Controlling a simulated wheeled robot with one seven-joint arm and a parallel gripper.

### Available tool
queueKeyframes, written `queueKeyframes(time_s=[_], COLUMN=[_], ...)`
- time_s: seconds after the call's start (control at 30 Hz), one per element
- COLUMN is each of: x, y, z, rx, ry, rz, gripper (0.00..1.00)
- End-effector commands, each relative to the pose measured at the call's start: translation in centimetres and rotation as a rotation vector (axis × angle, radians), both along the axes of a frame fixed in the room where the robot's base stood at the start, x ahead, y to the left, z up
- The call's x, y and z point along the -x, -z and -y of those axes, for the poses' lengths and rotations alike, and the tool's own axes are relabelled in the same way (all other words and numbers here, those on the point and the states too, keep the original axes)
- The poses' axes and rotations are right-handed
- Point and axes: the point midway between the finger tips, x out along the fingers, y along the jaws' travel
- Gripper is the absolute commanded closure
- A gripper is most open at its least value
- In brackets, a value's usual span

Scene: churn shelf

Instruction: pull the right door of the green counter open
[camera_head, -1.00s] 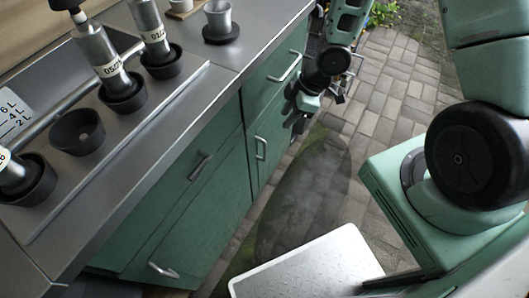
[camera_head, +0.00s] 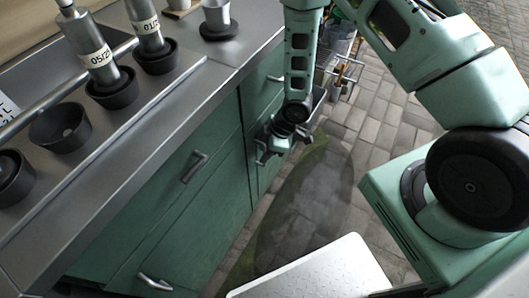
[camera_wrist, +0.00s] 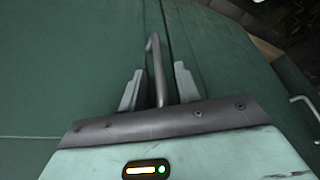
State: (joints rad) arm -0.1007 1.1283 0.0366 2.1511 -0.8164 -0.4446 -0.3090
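The green counter (camera_head: 205,210) runs diagonally on the left of the head view. Its right door (camera_head: 267,176) is at the far end and looks closed. My gripper (camera_head: 264,152) is right at that door and hides its handle in the head view. In the wrist view a metal bar handle (camera_wrist: 153,46) stands beside a seam between green panels. My gripper (camera_wrist: 159,70) is open, with one finger on each side of the bar and gaps visible. The lower end of the bar is hidden behind my gripper's body.
A drawer handle (camera_head: 275,79) sits above the door. Nearer handles are on a closed panel (camera_head: 195,167) and low down (camera_head: 155,283). Another handle (camera_wrist: 306,104) shows at right in the wrist view. A wire rack (camera_head: 335,72) stands beyond my arm. Paved floor (camera_head: 335,165) lies clear beside the counter.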

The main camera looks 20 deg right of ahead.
Motion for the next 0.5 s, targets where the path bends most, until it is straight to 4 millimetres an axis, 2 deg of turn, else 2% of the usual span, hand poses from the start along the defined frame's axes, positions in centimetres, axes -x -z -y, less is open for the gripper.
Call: queueKeyframes(time_s=[0.37, 0.4, 0.5], x=[-0.11, -0.11, -0.11], y=[0.58, 0.58, 0.57], z=[-0.24, -0.24, -0.24], rx=[0.0, 0.0, 0.0], ry=[0.0, 0.0, 0.0], rz=[0.001, 0.001, 0.001], gripper=[0.67, 0.73, 1.0])
